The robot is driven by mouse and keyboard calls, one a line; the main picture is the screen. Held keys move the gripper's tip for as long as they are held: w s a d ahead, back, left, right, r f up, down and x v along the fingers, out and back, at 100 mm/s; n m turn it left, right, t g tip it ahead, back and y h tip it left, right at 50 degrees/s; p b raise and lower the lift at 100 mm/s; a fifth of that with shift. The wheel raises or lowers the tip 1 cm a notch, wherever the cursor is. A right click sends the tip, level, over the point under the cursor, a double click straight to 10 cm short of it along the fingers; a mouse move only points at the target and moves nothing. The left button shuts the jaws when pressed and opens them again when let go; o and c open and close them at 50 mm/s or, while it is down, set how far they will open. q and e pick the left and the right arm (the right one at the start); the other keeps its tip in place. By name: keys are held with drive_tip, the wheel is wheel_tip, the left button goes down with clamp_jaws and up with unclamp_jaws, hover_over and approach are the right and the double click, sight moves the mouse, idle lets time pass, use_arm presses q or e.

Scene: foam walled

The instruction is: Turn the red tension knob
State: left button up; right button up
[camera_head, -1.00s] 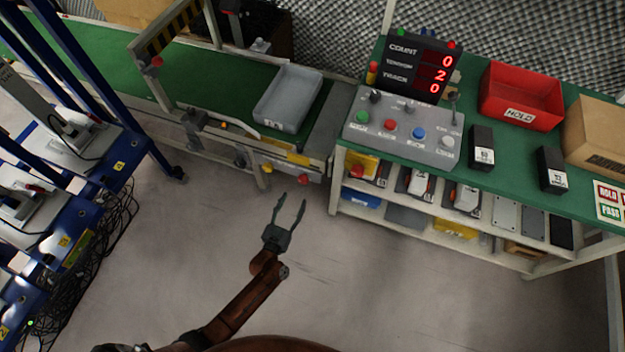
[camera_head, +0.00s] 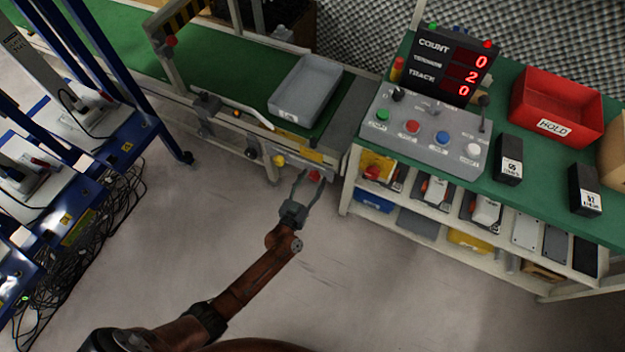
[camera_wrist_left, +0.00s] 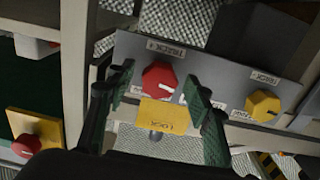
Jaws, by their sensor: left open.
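The red tension knob (camera_head: 315,175) is on the front panel of the conveyor's near edge. In the left wrist view the red knob (camera_wrist_left: 160,79) has a white pointer mark and sits on a grey plate (camera_wrist_left: 222,76). A yellow tag reading LOCK (camera_wrist_left: 165,113) hangs just below it. My left gripper (camera_head: 308,179) is open, its fingers pointing at the knob. In the wrist view its fingertips (camera_wrist_left: 158,74) appear on either side of the knob; I cannot tell whether they touch it. My right gripper is not in view.
A yellow knob (camera_head: 279,160) sits left of the red one. The display (camera_head: 452,66) reads count 0, tension 2, track 0. The green-topped bench (camera_head: 540,190) and its shelves stand close right. A grey bin (camera_head: 304,88) rests on the conveyor. Floor in front is clear.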

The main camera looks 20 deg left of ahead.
use_arm(q)
drive_tip(key=shift+c, duration=0.6)
drive_tip(key=c, duration=1)
